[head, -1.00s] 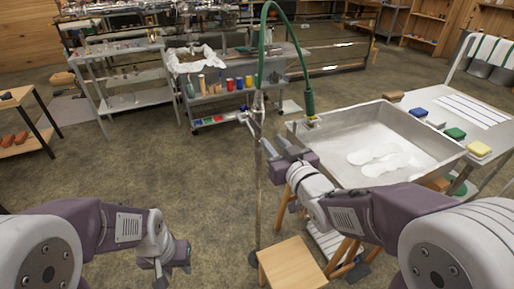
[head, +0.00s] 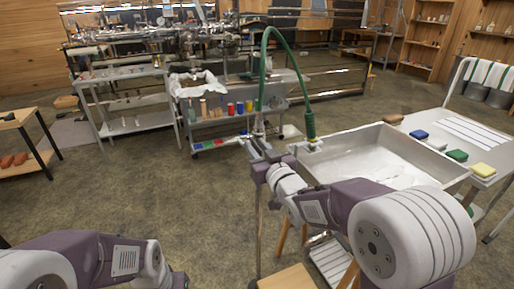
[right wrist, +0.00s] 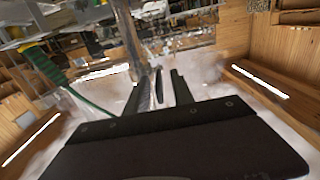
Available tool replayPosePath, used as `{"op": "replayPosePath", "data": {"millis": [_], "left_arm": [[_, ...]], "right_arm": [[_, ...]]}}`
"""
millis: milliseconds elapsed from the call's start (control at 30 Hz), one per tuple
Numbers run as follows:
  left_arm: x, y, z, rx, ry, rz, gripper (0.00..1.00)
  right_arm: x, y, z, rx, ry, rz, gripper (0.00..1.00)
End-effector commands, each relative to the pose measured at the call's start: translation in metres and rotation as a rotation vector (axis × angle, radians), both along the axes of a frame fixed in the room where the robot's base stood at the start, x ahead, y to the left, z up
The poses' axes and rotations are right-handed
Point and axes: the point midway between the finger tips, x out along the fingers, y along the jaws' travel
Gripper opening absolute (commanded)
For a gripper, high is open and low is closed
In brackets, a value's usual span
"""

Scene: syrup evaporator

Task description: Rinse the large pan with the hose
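The large pan (head: 352,152) is a shallow grey metal basin at the right of the head view. Whitish patches lie on its floor, partly hidden by my right arm. The green hose (head: 267,48) arches from a metal stand to a nozzle (head: 310,125) hanging at the pan's left corner. It also shows in the right wrist view (right wrist: 46,68). My right gripper (head: 257,150) is at the stand's fittings. Its fingers (right wrist: 160,88) are apart, with a thin dark piece between them; contact is unclear. My left gripper (head: 178,281) is mostly cut off at the bottom edge.
Brown, blue, green and yellow blocks (head: 483,170) lie on the table right of the pan. A wooden stool (head: 287,278) stands below my right arm. A cart (head: 215,128) with bottles stands behind the hose stand. The floor at left centre is clear.

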Motion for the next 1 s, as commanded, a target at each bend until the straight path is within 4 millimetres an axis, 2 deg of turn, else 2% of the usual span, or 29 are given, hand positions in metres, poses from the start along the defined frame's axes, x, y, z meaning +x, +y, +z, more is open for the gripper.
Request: {"op": "replayPosePath", "data": {"millis": [100,200,233,1000], "left_arm": [[0.0,0.0,0.0,0.0,0.0,0.0,0.36],[0.0,0.0,-0.0001,0.0,0.0,0.0,0.36],[0.0,0.0,0.0,0.0,0.0,0.0,0.36],[0.0,0.0,-0.0001,0.0,0.0,0.0,0.36]], "right_arm": [[-0.0002,-0.0002,-0.0001,0.0,0.0,0.0,0.29],[-0.0002,-0.0003,-0.0001,0.0,0.0,0.0,0.01],[-0.0003,-0.0002,-0.0001,0.0,0.0,0.0,0.0],[-0.0005,-0.0004,-0.0004,0.0,0.001,0.0,0.0]]}}
